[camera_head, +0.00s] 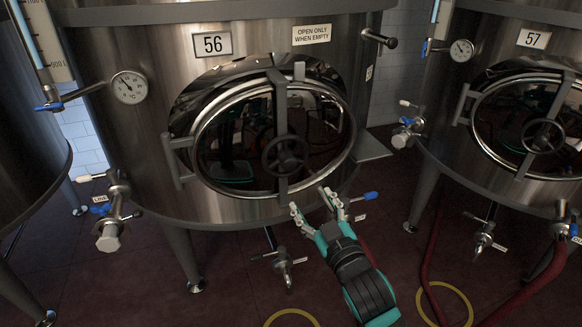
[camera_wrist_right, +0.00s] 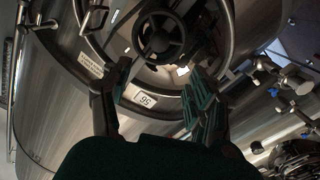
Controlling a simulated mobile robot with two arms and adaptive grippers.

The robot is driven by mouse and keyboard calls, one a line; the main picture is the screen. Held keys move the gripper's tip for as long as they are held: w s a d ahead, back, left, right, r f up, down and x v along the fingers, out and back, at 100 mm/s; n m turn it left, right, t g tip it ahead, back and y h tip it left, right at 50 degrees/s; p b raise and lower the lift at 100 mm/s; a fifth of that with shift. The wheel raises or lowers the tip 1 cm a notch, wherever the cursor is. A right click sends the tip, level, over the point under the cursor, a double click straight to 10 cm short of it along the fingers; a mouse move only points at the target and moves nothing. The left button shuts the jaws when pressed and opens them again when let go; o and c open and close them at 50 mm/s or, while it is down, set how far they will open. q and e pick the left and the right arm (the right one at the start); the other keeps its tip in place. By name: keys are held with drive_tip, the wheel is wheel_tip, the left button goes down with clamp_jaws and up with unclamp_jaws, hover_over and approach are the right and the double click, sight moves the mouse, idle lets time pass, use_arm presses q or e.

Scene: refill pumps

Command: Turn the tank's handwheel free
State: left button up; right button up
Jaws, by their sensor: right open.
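The handwheel (camera_head: 285,156) is a dark spoked wheel on the vertical bar across the oval door (camera_head: 234,150) of tank 56 (camera_head: 140,170). My right gripper (camera_head: 314,204) is open and empty, below and a little right of the wheel, apart from it. In the right wrist view the handwheel (camera_wrist_right: 158,38) shows ahead, beyond and between the two spread fingers (camera_wrist_right: 152,100). My left gripper is not in view.
A blue-handled valve (camera_head: 368,196) sticks out close to the right of my right gripper. Another valve (camera_head: 284,262) hangs below the tank. A side valve (camera_head: 110,215) is at the left. Tank 57 (camera_head: 480,110) stands at the right, with red hoses (camera_head: 425,265) on the floor.

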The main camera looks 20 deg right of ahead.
sight(291, 166)
drive_tip(key=w, duration=1.5)
drive_tip(key=shift+w+a+f+p, duration=0.1)
drive_tip(key=shift+a+p, duration=0.05)
drive_tip(key=shift+p, duration=0.2)
drive_tip(key=shift+c, duration=0.2)
clamp_jaws()
